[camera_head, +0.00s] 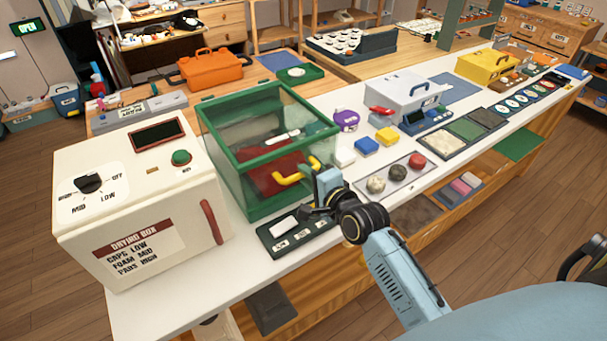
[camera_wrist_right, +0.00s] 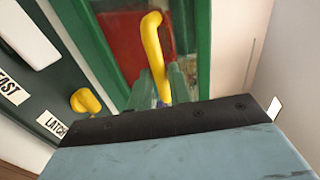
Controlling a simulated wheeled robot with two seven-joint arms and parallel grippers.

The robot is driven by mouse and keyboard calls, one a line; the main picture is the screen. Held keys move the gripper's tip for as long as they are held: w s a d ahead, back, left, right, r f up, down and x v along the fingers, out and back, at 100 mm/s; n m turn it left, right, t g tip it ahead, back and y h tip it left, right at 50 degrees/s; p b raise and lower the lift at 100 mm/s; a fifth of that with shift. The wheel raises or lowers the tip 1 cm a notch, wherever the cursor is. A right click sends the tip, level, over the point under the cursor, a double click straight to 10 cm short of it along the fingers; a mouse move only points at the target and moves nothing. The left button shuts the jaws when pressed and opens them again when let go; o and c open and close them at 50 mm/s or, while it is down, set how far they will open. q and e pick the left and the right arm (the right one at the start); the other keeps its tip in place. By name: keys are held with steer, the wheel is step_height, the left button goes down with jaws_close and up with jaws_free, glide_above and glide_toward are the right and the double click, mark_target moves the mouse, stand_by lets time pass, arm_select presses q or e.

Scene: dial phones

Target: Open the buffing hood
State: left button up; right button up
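The buffing hood (camera_head: 222,150) is a box with a green frame and clear panels on the white counter. Its lid looks down, and a red piece shows inside. A bent yellow handle (camera_head: 290,178) is on its front; it also shows in the right wrist view (camera_wrist_right: 152,45). My right gripper (camera_head: 316,200) is at the hood's front, by the handle. In the wrist view its fingers (camera_wrist_right: 162,85) lie on either side of the handle's lower end; whether they press on it is unclear. My left gripper is not in view.
A dark control panel (camera_head: 273,238) lies before the hood; the wrist view shows its yellow knob (camera_wrist_right: 85,102) and a LATCH label. A white drying box (camera_head: 140,245) stands left. A tray of round stones (camera_head: 418,174) and a purple item (camera_head: 346,120) lie right.

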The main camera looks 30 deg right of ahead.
steer(key=shift+x, duration=0.95)
jaws_close()
steer(key=shift+r, duration=0.1)
